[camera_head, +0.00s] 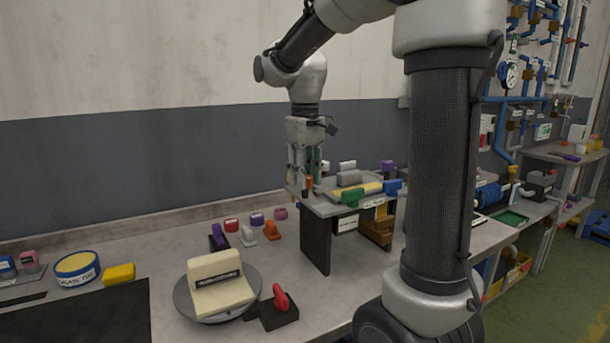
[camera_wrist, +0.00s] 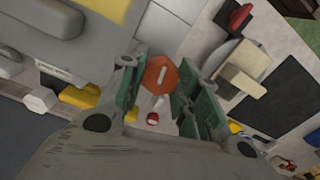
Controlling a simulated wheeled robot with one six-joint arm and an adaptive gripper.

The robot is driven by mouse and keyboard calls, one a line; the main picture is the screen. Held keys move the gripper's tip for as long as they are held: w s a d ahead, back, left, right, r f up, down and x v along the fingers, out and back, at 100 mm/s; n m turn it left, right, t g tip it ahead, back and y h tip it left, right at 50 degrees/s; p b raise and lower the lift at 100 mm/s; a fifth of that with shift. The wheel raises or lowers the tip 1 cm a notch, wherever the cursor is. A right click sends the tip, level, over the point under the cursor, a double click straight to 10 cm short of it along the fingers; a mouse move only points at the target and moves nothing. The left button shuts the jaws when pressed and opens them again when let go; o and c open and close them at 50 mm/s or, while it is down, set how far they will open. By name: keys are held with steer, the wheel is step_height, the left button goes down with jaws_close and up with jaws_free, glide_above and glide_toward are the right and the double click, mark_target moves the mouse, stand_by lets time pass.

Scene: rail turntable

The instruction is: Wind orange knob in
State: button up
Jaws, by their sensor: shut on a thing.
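The orange knob (camera_wrist: 160,76) shows in the wrist view as a hexagonal head with a pale line across it. My gripper (camera_wrist: 161,85) has its green-padded fingers on either side of it, shut on it. In the head view the orange knob (camera_head: 309,184) is a small upright piece at the left end of a raised grey stand (camera_head: 322,208). My gripper (camera_head: 306,172) points down over it there, and its fingers partly hide the knob. How far the knob is wound cannot be told.
The stand carries a yellow strip, a grey block (camera_head: 349,178), a green piece (camera_head: 352,196) and a blue piece (camera_head: 392,186). In front are a round turntable (camera_head: 181,299) with a cream block (camera_head: 216,282) and a red lever (camera_head: 281,298). Several small coloured handles stand behind.

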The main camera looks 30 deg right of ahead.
steer(key=m, duration=1.3)
steer(key=shift+m, duration=0.4)
stand_by(0.4)
steer(key=o, duration=1)
step_height(320, 180, up, 12)
steer(key=shift+r, duration=0.1)
